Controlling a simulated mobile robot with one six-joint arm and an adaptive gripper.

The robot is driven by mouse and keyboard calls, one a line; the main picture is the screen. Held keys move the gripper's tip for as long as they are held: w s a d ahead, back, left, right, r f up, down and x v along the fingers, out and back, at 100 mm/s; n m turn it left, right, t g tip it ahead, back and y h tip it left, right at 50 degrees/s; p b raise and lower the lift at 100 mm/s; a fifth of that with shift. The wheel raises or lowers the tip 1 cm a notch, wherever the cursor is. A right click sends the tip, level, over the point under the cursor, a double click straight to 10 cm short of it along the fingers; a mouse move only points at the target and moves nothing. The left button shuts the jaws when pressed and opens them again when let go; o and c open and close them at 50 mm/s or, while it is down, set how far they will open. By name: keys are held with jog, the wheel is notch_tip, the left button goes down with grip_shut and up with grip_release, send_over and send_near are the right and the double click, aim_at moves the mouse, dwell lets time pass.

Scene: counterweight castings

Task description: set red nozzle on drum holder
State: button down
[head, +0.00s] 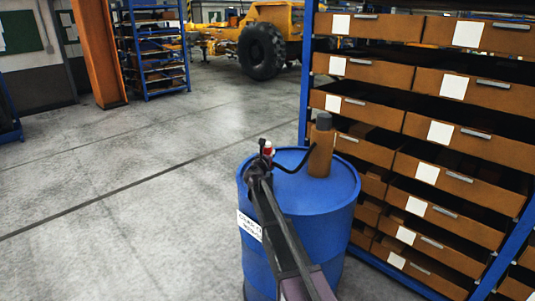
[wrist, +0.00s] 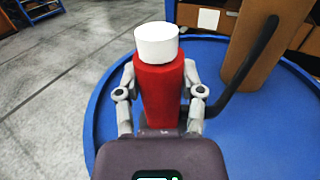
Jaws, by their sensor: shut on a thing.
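The red nozzle (wrist: 162,98) with a white top stands upright between the fingers of my gripper (wrist: 160,80) in the wrist view. The fingers are shut on its two sides. In the head view the nozzle (head: 268,148) is a small red and white shape above the left part of the blue drum's (head: 335,225) top. I cannot tell whether its base touches the drum. A brown cylinder (head: 321,152) with a dark grey cap stands on the drum to the right, with a black hose (head: 297,167) curving from it toward my gripper.
A blue-framed rack with brown drawers (head: 460,130) stands close behind and right of the drum. The grey floor to the left is open. A blue shelf (head: 155,55), an orange post (head: 97,50) and a yellow vehicle (head: 270,40) are farther back.

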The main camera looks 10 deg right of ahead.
jog(key=shift+f+b, duration=1.5)
jog(key=shift+f, duration=0.1)
jog(key=shift+c, duration=0.7)
grip_release()
jog(key=shift+s, duration=0.15)
jog(key=v, duration=1.2)
dwell(0.4)
